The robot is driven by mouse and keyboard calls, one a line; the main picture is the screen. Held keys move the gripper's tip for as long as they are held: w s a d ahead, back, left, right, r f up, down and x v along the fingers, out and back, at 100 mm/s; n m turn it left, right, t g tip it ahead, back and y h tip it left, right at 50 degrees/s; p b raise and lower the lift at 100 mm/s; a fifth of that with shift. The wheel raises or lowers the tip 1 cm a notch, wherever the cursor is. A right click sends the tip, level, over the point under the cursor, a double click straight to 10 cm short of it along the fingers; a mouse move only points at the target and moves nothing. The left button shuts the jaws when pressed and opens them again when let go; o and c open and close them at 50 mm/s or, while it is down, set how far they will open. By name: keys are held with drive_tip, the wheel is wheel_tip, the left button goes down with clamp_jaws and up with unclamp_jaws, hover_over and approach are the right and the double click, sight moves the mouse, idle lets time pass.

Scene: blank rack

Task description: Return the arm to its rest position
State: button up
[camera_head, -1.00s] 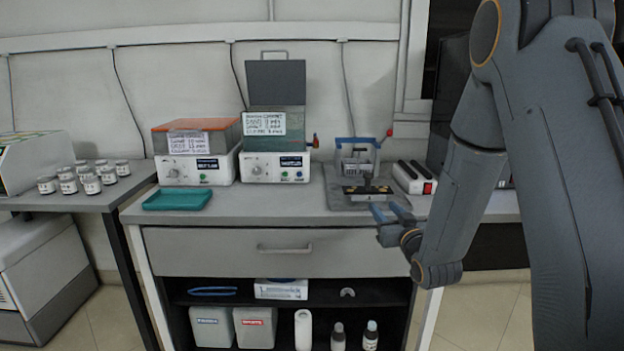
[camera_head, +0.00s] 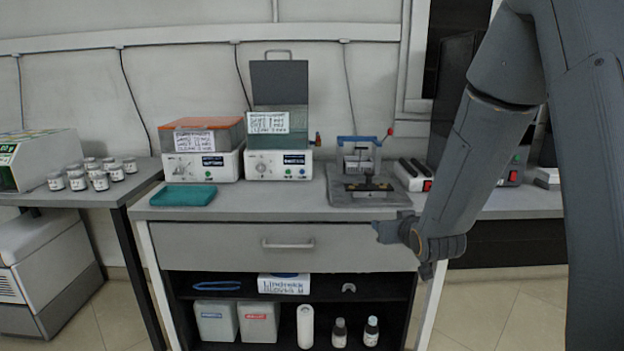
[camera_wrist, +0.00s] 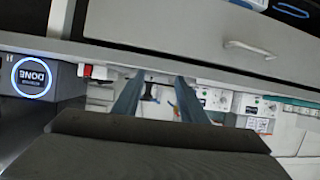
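My arm reaches down from the upper right in the head view. My gripper (camera_head: 380,230) is in front of the right part of the bench, near the bench's front edge and beside the drawer's right end. In the wrist view its two blue fingers (camera_wrist: 160,98) are spread apart with a gap between them. Nothing is held between them; only the bench and its devices show behind. The wrist view is upside down. In the head view the fingertips are seen nearly end on and partly hidden by the wrist.
The drawer (camera_head: 290,246) is shut. Several jars (camera_head: 97,177) stand on the left table.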

drive_tip(key=s+a+r+g+p, duration=0.15)
drive_tip(key=s+g, duration=0.55)
drive_tip(key=s, duration=1.1)
drive_tip(key=s+a+g, duration=0.3)
drive_tip(key=s+g, duration=0.3)
drive_tip(key=s, duration=1.2)
drive_tip(key=d+r+m+h+p, duration=0.1)
drive_tip(key=d+r+p, duration=0.2)
drive_tip(key=p, duration=0.7)
wheel_tip(320, 180, up, 2)
drive_tip(key=shift+d+r+p, duration=0.1)
drive_tip(key=shift+d+p, duration=0.2)
drive_tip(key=shift+d, duration=0.05)
